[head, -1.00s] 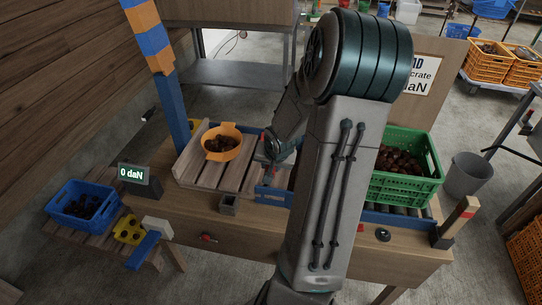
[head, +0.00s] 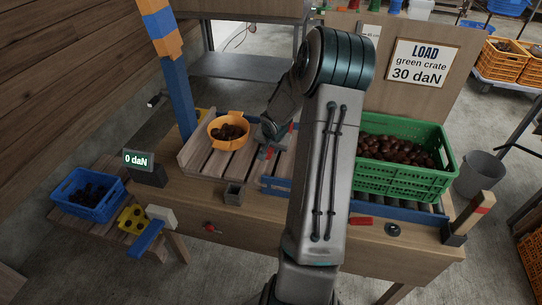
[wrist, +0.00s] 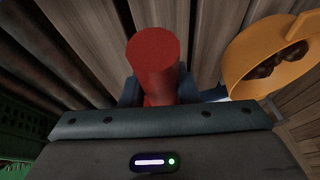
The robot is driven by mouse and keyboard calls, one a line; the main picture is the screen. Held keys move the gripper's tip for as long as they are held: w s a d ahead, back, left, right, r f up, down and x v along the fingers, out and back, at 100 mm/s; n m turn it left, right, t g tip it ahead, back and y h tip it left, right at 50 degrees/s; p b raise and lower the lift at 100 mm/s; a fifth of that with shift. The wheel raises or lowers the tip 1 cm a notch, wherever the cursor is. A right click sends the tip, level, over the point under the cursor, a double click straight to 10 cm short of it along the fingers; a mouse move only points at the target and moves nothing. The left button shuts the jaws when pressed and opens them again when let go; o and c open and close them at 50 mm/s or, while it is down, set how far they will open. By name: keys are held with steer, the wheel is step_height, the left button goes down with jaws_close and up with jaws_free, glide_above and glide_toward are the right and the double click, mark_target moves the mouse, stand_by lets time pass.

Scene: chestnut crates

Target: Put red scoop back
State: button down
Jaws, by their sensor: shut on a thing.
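The red scoop (wrist: 153,52) shows in the wrist view as a round red piece between my fingers. My gripper (wrist: 155,95) is shut on it. In the head view, my gripper (head: 268,148) is low over the slatted wooden rack, and only small bits of red (head: 268,154) show there. The rest of the scoop is hidden. An orange bowl (head: 214,136) with chestnuts stands on the rack just left of my gripper, and it also shows in the wrist view (wrist: 245,65).
A green crate (head: 400,182) of chestnuts stands on rollers at the right. A red flat piece (head: 361,221) lies on the bench front beside a black knob (head: 393,230). A small grey box (head: 234,194), a "0 daN" display (head: 138,160) and a blue crate (head: 95,209) are at the left.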

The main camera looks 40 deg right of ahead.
mark_target(271, 163)
steer(key=shift+f+b, duration=0.4)
steer(key=shift+f, duration=1.55)
steer(key=shift+f+b, duration=0.15)
steer(key=shift+b, duration=0.15)
steer(key=c, duration=1.1)
jaws_free()
steer(key=shift+r, duration=0.2)
